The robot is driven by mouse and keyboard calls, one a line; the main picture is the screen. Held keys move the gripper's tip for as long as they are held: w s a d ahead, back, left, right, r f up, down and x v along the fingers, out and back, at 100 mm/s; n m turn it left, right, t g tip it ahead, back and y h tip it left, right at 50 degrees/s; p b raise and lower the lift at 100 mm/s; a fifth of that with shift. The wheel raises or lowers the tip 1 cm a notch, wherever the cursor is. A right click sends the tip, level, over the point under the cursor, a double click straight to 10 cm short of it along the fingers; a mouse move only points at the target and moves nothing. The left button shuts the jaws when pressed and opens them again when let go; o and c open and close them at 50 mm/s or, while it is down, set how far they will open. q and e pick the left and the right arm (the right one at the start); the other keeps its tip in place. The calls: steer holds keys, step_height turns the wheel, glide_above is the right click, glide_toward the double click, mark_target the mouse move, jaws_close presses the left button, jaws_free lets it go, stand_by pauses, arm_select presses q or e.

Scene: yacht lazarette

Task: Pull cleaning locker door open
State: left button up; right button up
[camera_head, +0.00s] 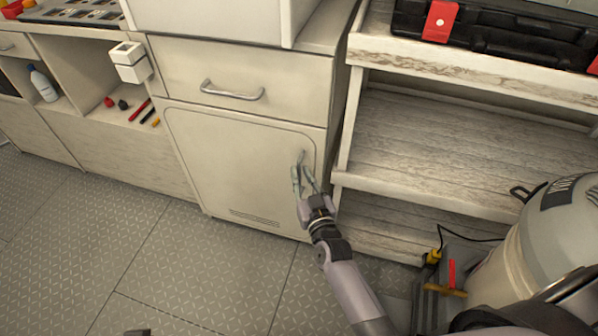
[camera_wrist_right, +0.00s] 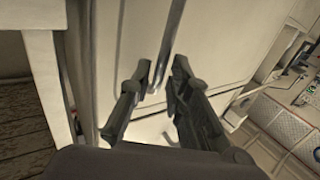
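The cleaning locker door (camera_head: 225,165) is a cream panel with rounded corners and a low vent, below a drawer. It looks shut, flush with the cabinet front. Its upright metal handle (camera_head: 301,158) is near the door's right edge; the handle also shows in the right wrist view (camera_wrist_right: 164,45). My right gripper (camera_head: 305,180) is at the handle's lower part. In the right wrist view its fingers (camera_wrist_right: 160,72) are apart, one each side of the handle, with visible gaps. A small dark piece at the head view's bottom edge may be my left gripper; its fingers cannot be made out.
A drawer with a horizontal handle (camera_head: 232,92) is above the door. Weathered shelves (camera_head: 440,140) stand close on the right, with a black toolbox (camera_head: 490,30) on top. A rounded grey canister (camera_head: 540,235) stands at the lower right. The floor (camera_head: 190,265) before the door is clear.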

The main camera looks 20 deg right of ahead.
steer(key=shift+w, duration=1.3)
steer(key=shift+c, duration=0.4)
jaws_close()
